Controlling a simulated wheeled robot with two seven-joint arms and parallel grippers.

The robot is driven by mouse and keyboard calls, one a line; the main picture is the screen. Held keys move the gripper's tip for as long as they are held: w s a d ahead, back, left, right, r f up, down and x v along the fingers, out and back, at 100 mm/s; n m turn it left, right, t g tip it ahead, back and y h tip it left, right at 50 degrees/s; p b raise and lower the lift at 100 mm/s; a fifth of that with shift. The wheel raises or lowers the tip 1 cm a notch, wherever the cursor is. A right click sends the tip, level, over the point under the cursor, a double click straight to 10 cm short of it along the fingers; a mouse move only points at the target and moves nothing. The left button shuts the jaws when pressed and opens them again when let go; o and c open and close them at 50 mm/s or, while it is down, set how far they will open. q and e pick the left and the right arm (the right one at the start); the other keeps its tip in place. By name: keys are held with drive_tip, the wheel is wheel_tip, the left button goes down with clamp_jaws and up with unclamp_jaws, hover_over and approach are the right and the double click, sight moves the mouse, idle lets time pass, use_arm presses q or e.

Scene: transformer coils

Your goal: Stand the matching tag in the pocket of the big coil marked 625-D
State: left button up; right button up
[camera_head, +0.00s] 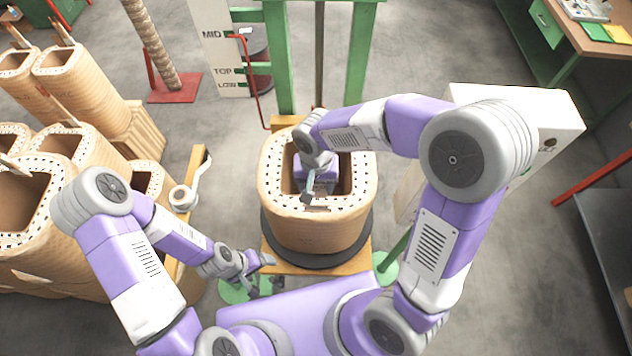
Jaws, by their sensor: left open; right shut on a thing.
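A big tan coil (318,232) with a dotted rim and a hollow middle stands upright at the centre, on a dark round plate. No mark such as 625-D is readable on it. My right gripper (307,194) reaches over the coil's opening to the near part of its rim. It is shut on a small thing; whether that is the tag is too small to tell. A small pinkish patch (316,208) shows on the near rim just below the gripper. My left gripper (264,273) is open and empty, low in front of the coil and to its left.
Several other tan coils (85,85) crowd the left side. A yellow post (196,160) with a white roll (181,197) stands between them and the centre. A green frame (358,60) rises behind the coil. A white cabinet (535,108) is at right.

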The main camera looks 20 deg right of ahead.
sight(316, 196)
drive_tip(key=shift+f+b, duration=1.95)
drive_tip(key=shift+f, duration=0.85)
drive_tip(key=shift+f+b, duration=1.9)
drive_tip(key=shift+f, duration=0.2)
drive_tip(key=o, duration=1.1)
drive_tip(key=shift+r, duration=0.1)
wheel_tip(316, 196, up, 7)
drive_tip(key=shift+r+p, duration=0.2)
drive_tip(key=shift+p, duration=0.45)
